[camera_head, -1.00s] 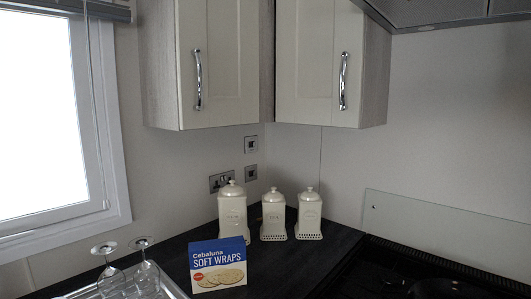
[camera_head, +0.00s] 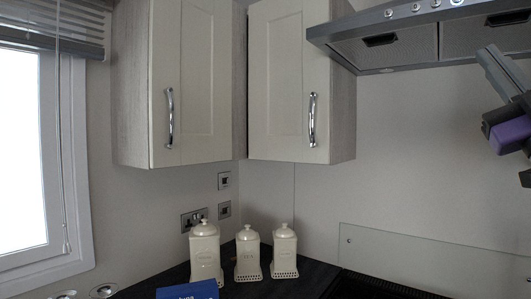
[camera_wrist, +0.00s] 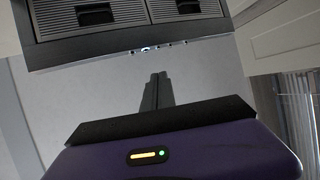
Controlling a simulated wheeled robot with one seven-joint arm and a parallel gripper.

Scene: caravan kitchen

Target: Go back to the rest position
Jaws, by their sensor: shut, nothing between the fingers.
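My gripper (camera_head: 503,72) is at the right edge of the head view, in front of the wall just below the cooker hood. It has grey fingers and a purple body. In the wrist view its fingers (camera_wrist: 156,92) are closed together with nothing between them. The cooker hood (camera_head: 420,42) is above and to the left of the gripper, and it also fills the top of the wrist view (camera_wrist: 125,20). I cannot tell the exact gap between them.
Two wall cupboards (camera_head: 195,85) with chrome handles hang left of the hood. Three cream canisters (camera_head: 248,258) stand on the dark worktop (camera_head: 308,275). A blue box (camera_head: 187,290) and glass rims (camera_head: 103,290) show at the bottom edge. A glass splashback (camera_head: 420,262) is at right.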

